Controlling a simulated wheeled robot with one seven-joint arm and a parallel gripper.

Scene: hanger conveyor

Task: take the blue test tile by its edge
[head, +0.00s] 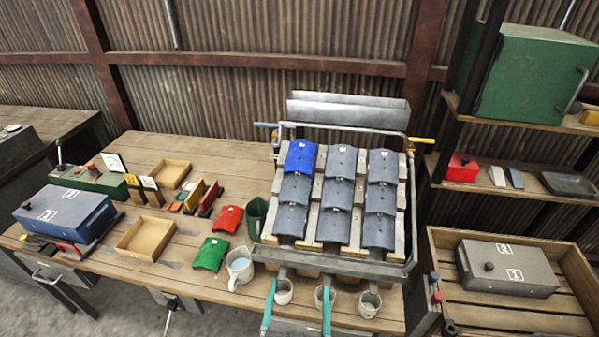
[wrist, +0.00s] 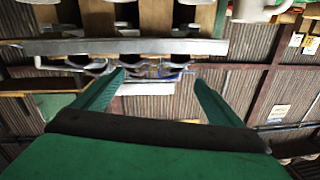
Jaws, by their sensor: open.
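The blue test tile (head: 300,156) is a curved tile at the top of the left column on a tilted rack (head: 408,215). Grey tiles lie below it and to its right. My gripper (head: 300,287) has two teal fingers, spread apart with nothing between them, low in front of the rack's lower edge. It is well below the blue tile and apart from it. The fingers also show in the wrist view (wrist: 160,76), with a metal rail (wrist: 125,47) beyond them.
A red tile (head: 228,218) and a green tile (head: 211,254) lie on the bench left of the rack. Several small cups hang or stand along the rack's front, near my fingers.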

